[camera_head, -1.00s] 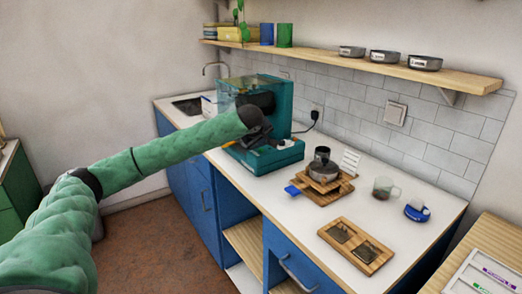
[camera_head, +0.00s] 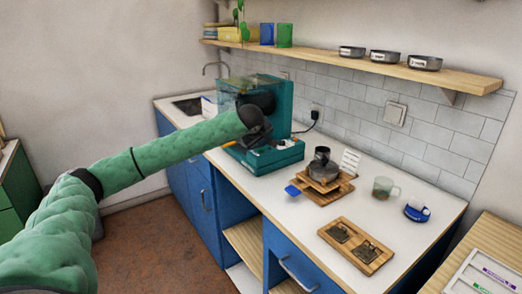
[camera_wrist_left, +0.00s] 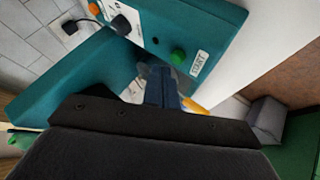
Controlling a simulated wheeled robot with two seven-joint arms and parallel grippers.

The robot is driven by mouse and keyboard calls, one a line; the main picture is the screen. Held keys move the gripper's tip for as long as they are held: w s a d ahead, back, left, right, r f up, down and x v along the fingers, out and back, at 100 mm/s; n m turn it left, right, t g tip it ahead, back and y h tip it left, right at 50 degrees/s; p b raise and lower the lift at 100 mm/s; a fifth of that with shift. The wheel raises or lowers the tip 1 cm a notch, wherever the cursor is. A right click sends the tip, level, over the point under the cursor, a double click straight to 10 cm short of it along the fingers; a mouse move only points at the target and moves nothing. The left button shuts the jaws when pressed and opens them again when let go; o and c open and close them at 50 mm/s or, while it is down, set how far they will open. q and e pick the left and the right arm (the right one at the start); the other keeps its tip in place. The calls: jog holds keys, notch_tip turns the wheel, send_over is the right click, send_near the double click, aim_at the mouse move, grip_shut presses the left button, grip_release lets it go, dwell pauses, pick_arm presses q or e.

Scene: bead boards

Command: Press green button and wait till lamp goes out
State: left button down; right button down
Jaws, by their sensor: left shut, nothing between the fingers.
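The teal machine (camera_head: 285,100) stands on the white counter against the tiled wall. In the left wrist view, its teal panel (camera_wrist_left: 205,25) carries a round green button (camera_wrist_left: 178,55) beside a label that seems to read START. A small dark round spot (camera_wrist_left: 155,41) sits on the panel near it; I cannot tell whether it is a lamp, and I see no clear glow. My left gripper (camera_wrist_left: 163,75) is shut and empty, its tips just short of the green button in the picture; contact is unclear. In the head view, my left gripper (camera_head: 258,141) is at the machine's front, partly hidden by my arm.
An orange knob (camera_wrist_left: 94,8) and a black part (camera_wrist_left: 121,25) are on the machine near the gripper. To the right on the counter are a wooden stand (camera_head: 325,193), a glass cup (camera_head: 384,188) and a wooden board (camera_head: 356,246). A shelf (camera_head: 440,77) hangs above.

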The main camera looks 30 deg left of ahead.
pick_arm(q)
jog(key=shift+f, duration=0.15)
jog(key=shift+f, duration=0.25)
